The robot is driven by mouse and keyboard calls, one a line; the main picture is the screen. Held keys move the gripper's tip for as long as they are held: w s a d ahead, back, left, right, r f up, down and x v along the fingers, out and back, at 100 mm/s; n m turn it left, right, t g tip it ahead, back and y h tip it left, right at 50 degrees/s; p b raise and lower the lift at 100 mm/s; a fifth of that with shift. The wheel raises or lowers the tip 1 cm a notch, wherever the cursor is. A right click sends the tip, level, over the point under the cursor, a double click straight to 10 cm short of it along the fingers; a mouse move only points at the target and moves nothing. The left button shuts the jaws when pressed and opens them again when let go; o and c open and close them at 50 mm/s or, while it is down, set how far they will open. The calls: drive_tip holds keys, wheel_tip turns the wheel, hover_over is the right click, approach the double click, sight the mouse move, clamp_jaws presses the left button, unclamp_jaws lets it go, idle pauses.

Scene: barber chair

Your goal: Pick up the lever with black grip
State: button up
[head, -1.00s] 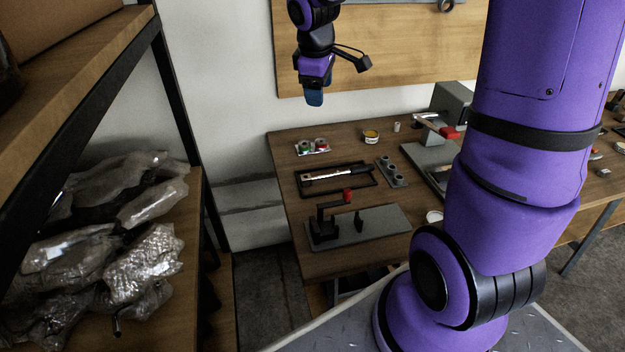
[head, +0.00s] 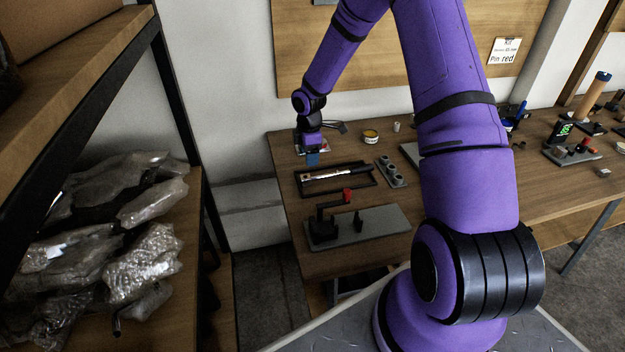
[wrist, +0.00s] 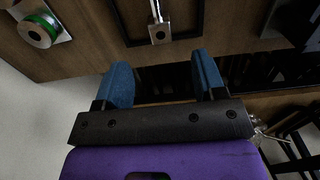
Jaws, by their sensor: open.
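The lever with black grip (head: 335,174) lies in a black rectangular frame (head: 317,192) on the wooden table. Its shaft is silver, its left end light and its grip toward the right. In the wrist view, only the silver end of the lever (wrist: 158,31) shows at the top, with part of the frame around it; the grip is out of that view. My gripper (head: 313,158) is above the table, close to the lever's left end and apart from it. In the wrist view, its blue fingers (wrist: 163,77) are spread with nothing between them.
A shelf with plastic-wrapped bundles (head: 140,265) stands left.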

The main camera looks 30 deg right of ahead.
sight(310, 177)
wheel_tip(310, 177, down, 10)
drive_tip(key=shift+d+f, duration=0.1)
drive_tip(key=shift+f, duration=0.1)
drive_tip(key=shift+w+r, duration=0.1)
clamp_jaws()
idle(0.4)
